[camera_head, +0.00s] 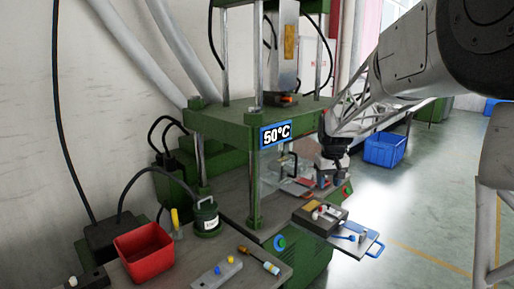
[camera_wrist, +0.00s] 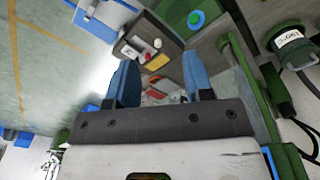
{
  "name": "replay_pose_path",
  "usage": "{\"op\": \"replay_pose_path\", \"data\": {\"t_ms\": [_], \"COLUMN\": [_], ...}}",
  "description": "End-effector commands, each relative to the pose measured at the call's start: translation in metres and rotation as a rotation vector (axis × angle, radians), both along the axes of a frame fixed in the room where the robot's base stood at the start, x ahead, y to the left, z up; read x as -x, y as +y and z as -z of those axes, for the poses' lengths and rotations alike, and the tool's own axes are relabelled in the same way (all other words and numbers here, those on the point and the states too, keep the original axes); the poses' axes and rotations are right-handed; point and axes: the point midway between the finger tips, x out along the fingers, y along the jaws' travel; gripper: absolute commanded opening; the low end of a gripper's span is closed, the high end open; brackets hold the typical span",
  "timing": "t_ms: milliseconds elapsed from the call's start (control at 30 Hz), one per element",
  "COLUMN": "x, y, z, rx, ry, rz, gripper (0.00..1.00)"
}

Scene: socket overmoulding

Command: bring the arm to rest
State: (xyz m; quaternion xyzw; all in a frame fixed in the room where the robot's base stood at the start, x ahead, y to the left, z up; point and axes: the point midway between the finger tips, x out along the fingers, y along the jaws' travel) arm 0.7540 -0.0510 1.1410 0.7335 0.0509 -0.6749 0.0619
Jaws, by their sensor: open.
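My gripper (camera_head: 333,170) hangs at the right side of the green press (camera_head: 222,124), near the press's lower work surface. In the wrist view my gripper (camera_wrist: 161,75) shows two blue fingers spread well apart, with nothing held between them. The press table and a dark tray lie beyond the fingers. My arm reaches in from the upper right of the head view. The exact gap between the fingers and the press parts cannot be told.
A dark tray (camera_head: 318,217) with small parts and a blue-edged plate (camera_head: 366,245) sit at the press's front right. A red bin (camera_head: 144,252) and a green canister (camera_head: 207,217) stand left. A blue crate (camera_head: 384,151) is on the floor behind. Open floor lies right.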

Motion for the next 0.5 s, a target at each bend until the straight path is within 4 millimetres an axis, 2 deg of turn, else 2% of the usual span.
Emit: {"op": "replay_pose_path", "data": {"t_ms": [33, 200, 500], "x": [0.014, 0.058, 0.136], "y": [0.003, 0.01, 0.021], "z": [-0.007, -0.023, -0.04], "rx": [0.0, -0.001, -0.003], "ry": [-0.006, -0.022, -0.048], "rz": [0.005, 0.022, 0.054], "gripper": [0.47, 0.47, 0.47]}}
